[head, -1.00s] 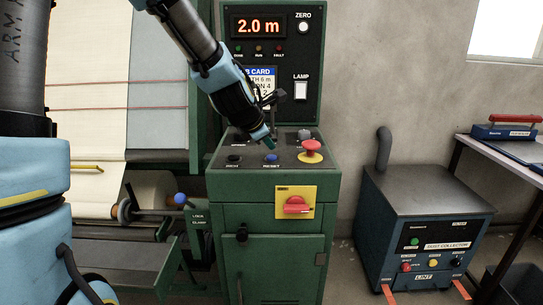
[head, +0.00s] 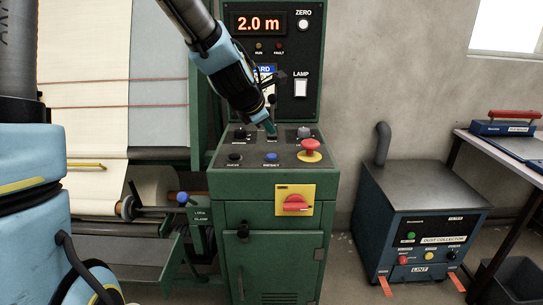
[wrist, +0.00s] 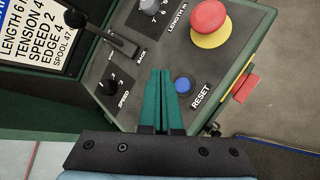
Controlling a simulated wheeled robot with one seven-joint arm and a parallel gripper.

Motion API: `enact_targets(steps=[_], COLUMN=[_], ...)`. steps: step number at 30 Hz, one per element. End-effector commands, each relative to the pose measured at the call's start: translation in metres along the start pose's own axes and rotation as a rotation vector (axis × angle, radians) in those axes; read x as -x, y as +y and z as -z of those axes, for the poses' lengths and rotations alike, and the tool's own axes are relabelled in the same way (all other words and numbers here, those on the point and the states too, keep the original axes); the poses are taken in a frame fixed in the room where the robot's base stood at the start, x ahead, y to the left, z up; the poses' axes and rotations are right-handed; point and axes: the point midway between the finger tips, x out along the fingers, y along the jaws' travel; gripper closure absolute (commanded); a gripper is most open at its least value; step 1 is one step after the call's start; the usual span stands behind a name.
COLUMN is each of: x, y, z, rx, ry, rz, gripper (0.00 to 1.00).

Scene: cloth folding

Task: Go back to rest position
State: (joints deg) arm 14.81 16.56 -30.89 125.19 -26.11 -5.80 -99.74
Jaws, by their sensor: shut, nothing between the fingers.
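My gripper (head: 271,134) hangs above the sloped top of a green control console (head: 230,185), with its fingertips in front of the back row of controls. In the wrist view its two teal fingers (wrist: 166,75) are closed side by side with nothing between them. The blue RESET button (head: 271,157) is below the fingertips in the head view; in the wrist view this button (wrist: 183,85) is just right of the fingers. I cannot tell the exact height above the panel.
A red mushroom button (head: 311,147) and a red switch on a yellow plate (head: 295,202) are on the console. A display (head: 258,23) reads 2.0 m. A cloth roll frame is at left, a blue dust collector (head: 420,215) at right, with floor between.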

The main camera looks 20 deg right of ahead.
Motion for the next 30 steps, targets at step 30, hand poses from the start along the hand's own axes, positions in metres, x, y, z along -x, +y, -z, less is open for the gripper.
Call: enact_targets(steps=[30], x=[0.156], y=[-0.072], z=[0.287], rx=[-1.385], ry=[0.179], rz=[0.647], gripper=[1.00])
